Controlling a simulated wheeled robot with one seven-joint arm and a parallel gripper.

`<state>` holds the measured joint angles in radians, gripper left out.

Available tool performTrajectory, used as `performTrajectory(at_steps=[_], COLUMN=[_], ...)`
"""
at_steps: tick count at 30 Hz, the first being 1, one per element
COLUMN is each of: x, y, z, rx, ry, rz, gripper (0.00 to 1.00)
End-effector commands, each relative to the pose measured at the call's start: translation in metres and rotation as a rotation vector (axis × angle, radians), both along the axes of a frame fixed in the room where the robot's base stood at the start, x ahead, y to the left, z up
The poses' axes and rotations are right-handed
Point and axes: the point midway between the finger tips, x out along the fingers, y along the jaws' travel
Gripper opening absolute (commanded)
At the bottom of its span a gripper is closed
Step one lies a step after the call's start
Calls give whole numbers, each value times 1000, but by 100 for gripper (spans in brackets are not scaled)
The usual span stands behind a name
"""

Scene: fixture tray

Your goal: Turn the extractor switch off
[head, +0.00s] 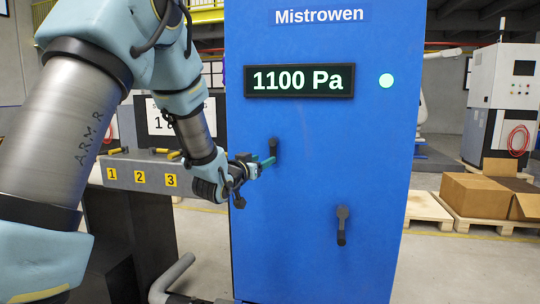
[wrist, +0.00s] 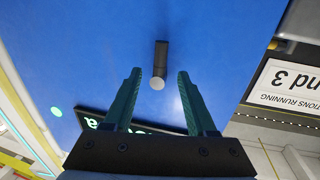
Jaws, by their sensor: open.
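A tall blue cabinet (head: 320,185) named Mistrowen carries two dark levers. The upper lever (head: 273,144) points down from its round pivot, and the lower lever (head: 342,225) also hangs down. Neither has a readable label, so I cannot tell from lettering which is the extractor switch. My gripper (head: 266,162) is at the upper lever, coming from the left. In the wrist view, my gripper's teal fingers (wrist: 159,75) are open, with the upper lever (wrist: 161,56) between their tips and a gap on both sides. The lower lever is out of the wrist view.
The display (head: 300,80) above reads 1100 Pa, and a green lamp (head: 386,81) is lit beside it. A grey bench (head: 125,173) with plates 1, 2 and 3 stands left. Cardboard boxes (head: 485,200) on a pallet stand right. The cabinet front around the levers is clear.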

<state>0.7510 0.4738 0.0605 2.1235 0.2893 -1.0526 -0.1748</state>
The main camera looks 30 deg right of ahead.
Motion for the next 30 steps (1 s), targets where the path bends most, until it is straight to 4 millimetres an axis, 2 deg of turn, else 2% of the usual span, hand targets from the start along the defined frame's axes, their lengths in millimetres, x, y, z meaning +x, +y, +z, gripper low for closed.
performTrajectory(at_steps=[3, 9, 15, 22, 23, 30], x=[13, 30, 36, 36, 36, 36], y=[-19, -41, -50, -50, -50, -50], z=[2, 1, 0, 0, 0, 0], rx=[1, 1, 2, 1, 1, 1], ry=[1, 1, 1, 1, 1, 1], rz=[-1, 0, 1, 1, 1, 1], gripper=[57, 57, 57, 57, 56, 29])
